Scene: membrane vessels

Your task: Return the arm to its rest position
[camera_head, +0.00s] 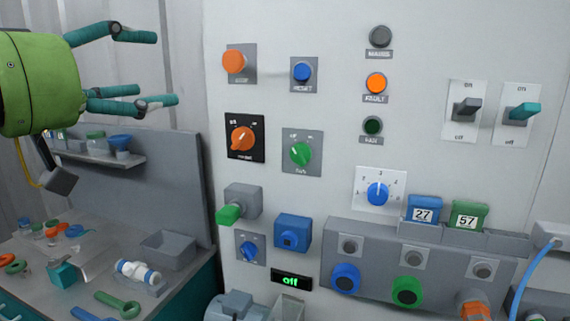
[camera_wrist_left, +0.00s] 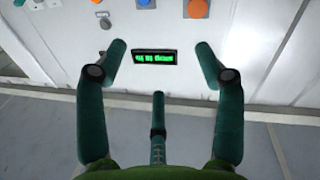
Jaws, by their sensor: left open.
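My left gripper (camera_head: 150,70) is at the upper left of the head view, a green body with teal fingers spread apart and nothing between them. It is in front of and to the left of the white control panel (camera_head: 330,130), apart from the orange knob (camera_head: 234,61). In the left wrist view the open fingers (camera_wrist_left: 158,80) point toward a panel with a small green-lit display (camera_wrist_left: 154,57). My right gripper is in neither view.
The panel carries a lit orange lamp (camera_head: 376,83), two switches (camera_head: 466,106), and counters reading 27 (camera_head: 423,214) and 57 (camera_head: 467,219). A projecting grey housing (camera_head: 330,235) crosses its lower right. A workbench (camera_head: 90,240) with tools and a grey bin (camera_head: 168,248) stands lower left.

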